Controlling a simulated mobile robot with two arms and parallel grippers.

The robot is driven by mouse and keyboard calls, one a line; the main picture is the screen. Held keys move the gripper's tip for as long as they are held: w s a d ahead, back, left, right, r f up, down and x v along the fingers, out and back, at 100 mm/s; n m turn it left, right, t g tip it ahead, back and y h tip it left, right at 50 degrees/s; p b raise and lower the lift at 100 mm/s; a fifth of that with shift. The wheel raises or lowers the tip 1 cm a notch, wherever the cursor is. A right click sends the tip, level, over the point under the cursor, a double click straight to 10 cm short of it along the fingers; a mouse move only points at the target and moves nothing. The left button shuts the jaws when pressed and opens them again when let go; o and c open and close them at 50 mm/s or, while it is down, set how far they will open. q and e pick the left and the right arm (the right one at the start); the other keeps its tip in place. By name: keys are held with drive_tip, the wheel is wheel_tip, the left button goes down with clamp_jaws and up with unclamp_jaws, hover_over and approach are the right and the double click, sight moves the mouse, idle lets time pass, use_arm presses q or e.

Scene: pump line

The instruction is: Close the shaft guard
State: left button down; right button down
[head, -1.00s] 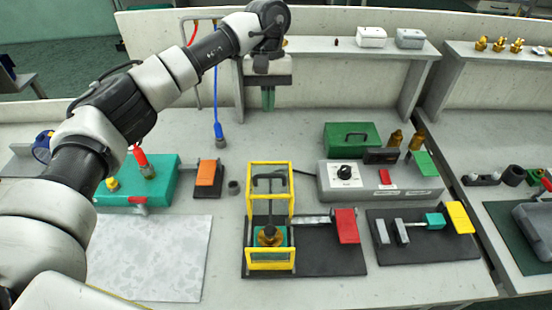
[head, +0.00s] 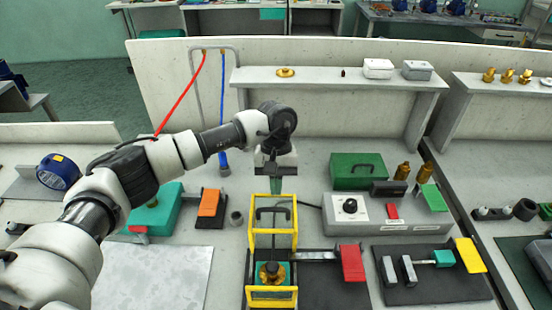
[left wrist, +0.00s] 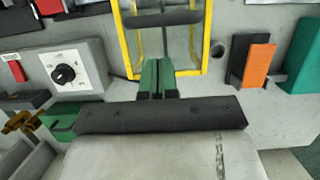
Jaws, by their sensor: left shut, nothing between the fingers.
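The shaft guard's yellow-framed clear cover (head: 251,222) stands upright, open, at the back of its yellow-edged base (head: 270,290). A dark handle (head: 272,210) shows on the cover. A brass part (head: 271,273) sits uncovered inside the base. My left gripper (head: 276,187) is shut and empty, with its green fingers pointing down at the cover's top edge, seemingly just behind it. In the left wrist view the fingers (left wrist: 156,76) overlap the cover's frame (left wrist: 205,38); I cannot tell whether they touch. My right gripper is not in view.
A red plate (head: 351,263) stands right of the guard. A grey control box (head: 345,208) with a knob and a green case (head: 358,171) stand behind to the right. An orange block (head: 209,202) and a teal box (head: 168,215) are to the left.

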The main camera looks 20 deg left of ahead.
use_arm(q)
drive_tip(key=shift+s+d+p, duration=0.25)
drive_tip(key=shift+s+p, duration=0.1)
drive_tip(key=shift+s, duration=0.75)
drive_tip(key=shift+s+d+f, duration=0.1)
drive_tip(key=shift+s, duration=0.15)
drive_tip(key=shift+w+f, duration=0.1)
drive_tip(key=s+d+b, duration=0.1)
drive_tip(key=s, duration=0.3)
drive_tip(key=s+d+b, duration=0.1)
drive_tip(key=s, duration=0.3)
drive_tip(key=s+d+b, duration=0.1)
drive_tip(key=s, duration=0.3)
drive_tip(key=shift+s+d+f, duration=0.1)
drive_tip(key=shift+s+d, duration=0.2)
drive_tip(key=shift+s, duration=0.1)
drive_tip(key=shift+s+d, duration=0.1)
drive_tip(key=shift+s, duration=0.3)
